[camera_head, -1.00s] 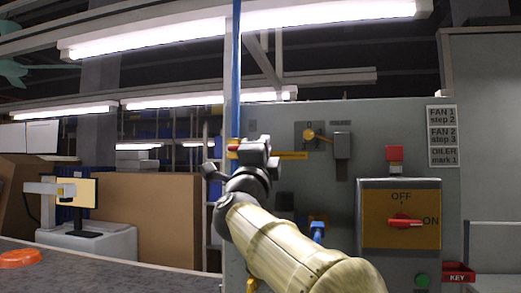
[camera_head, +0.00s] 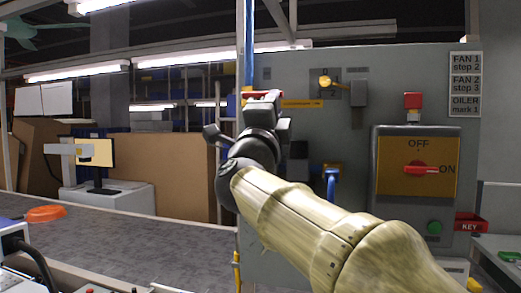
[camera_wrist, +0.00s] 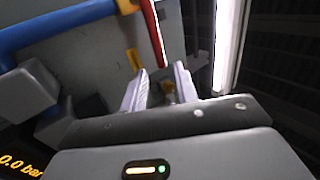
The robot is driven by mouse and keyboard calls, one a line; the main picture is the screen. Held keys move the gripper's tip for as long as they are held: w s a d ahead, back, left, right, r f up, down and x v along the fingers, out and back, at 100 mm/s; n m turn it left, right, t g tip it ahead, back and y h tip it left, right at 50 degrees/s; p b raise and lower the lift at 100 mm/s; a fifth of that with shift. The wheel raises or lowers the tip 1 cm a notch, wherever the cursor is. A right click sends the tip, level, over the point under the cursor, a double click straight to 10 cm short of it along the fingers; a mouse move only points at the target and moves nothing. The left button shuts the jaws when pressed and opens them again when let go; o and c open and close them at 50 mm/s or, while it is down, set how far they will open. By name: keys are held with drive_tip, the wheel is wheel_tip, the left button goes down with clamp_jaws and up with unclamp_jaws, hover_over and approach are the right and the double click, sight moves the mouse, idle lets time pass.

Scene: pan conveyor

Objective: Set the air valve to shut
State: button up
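The air valve appears to be on a blue pipe (camera_wrist: 60,32), with a yellow collar (camera_wrist: 127,6) and a long red lever (camera_wrist: 152,30) in the wrist view. The lever's far end lies between or just beyond my fingertips. I cannot tell whether they touch it. In the head view the blue pipe (camera_head: 248,55) runs upright at the left edge of the grey panel. A red piece, likely the lever (camera_head: 262,95), shows just behind my gripper (camera_head: 272,103), which hides the rest. The fingers (camera_wrist: 162,72) are apart in the wrist view.
A yellow display (camera_wrist: 15,163) reads 0.0 bar. The grey panel (camera_head: 330,125) carries a yellow-knobbed lever (camera_head: 326,82), a red rotary switch (camera_head: 421,169) pointing at ON, a green button (camera_head: 434,227) and a blue handle (camera_head: 331,185). A conveyor (camera_head: 150,240) lies at left.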

drive_tip(key=b+v, duration=0.2)
drive_tip(key=v, duration=0.9)
drive_tip(key=shift+s+a+f, duration=0.15)
drive_tip(key=shift+s+f, duration=0.1)
